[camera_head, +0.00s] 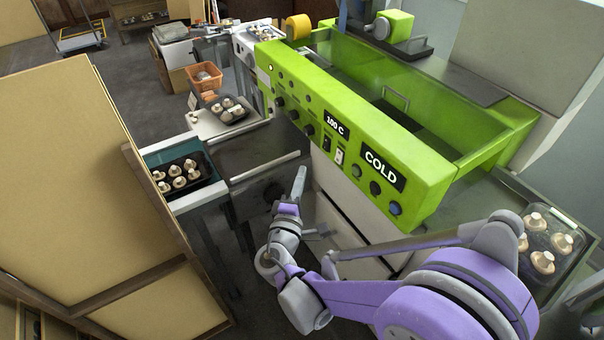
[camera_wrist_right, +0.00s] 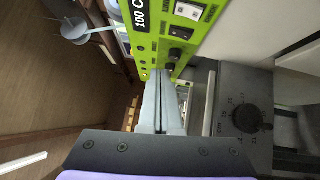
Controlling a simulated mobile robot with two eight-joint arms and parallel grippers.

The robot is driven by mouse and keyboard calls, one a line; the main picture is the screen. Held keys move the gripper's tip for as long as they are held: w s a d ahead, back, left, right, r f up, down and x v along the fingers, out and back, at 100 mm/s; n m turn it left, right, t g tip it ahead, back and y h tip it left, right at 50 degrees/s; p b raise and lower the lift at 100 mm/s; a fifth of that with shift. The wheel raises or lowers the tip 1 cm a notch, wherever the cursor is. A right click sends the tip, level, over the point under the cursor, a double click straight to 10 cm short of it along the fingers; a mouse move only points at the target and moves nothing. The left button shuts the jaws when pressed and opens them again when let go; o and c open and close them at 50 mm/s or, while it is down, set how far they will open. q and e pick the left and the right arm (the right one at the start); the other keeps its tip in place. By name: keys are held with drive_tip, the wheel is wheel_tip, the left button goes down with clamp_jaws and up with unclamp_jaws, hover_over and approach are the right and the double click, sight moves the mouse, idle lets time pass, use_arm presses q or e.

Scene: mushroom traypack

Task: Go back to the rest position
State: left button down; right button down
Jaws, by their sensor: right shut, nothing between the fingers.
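My right gripper (camera_head: 301,172) is held in the open space in front of the green machine (camera_head: 430,180), near the dark-topped unit with a dial. Its fingers point up in the head view. In the right wrist view the two grey fingers (camera_wrist_right: 158,80) lie together, with nothing between them. The green machine's control panel (camera_wrist_right: 165,30) shows beyond the fingertips there. My left gripper is not in view.
A black tray of mushrooms (camera_head: 205,160) stands left of the dark-topped unit (camera_head: 255,150). Another mushroom tray (camera_head: 229,122) lies farther back, near an orange crate (camera_head: 204,82). A clear mushroom tray (camera_head: 562,222) is at right. Large tan boxes (camera_head: 70,150) fill the left.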

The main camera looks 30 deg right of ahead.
idle(0.3)
drive_tip(key=s+d+f+m+g+y+p, duration=0.1)
drive_tip(key=s+m+g+y+p, duration=0.1)
drive_tip(key=s+m+g+p, duration=0.3)
drive_tip(key=s+d+f+m+g+y, duration=0.2)
drive_tip(key=s+g+y, duration=0.1)
drive_tip(key=s, duration=0.3)
drive_tip(key=s+a+r+m+g+y+p, duration=0.1)
drive_tip(key=s+a+m+y+p, duration=0.2)
drive_tip(key=s+a+y, duration=0.4)
drive_tip(key=s+a, duration=0.2)
drive_tip(key=a, duration=0.1)
drive_tip(key=shift+a+m+p, duration=0.3)
drive_tip(key=shift+m+p, duration=0.05)
drive_tip(key=shift+m, duration=0.05)
